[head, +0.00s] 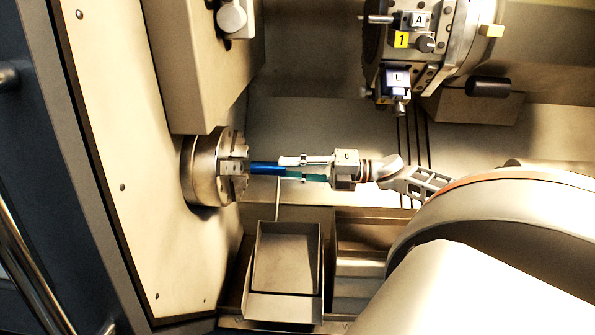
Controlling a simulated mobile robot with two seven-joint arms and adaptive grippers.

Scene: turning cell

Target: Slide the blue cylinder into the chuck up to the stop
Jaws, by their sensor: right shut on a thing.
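The blue cylinder (266,168) lies level, its left end at the jaws of the metal chuck (207,168) on the left wall. I cannot tell how deep that end sits in the chuck. My right gripper (291,168) comes in from the right and is shut on the cylinder's right part. One finger is white and the other shows teal below. The stop inside the chuck is hidden. My left gripper is not in view.
A tool turret (425,45) with labelled holders hangs at the upper right. A grey tray (285,262) stands below the cylinder. A beige housing (205,70) overhangs the chuck. My arm fills the lower right.

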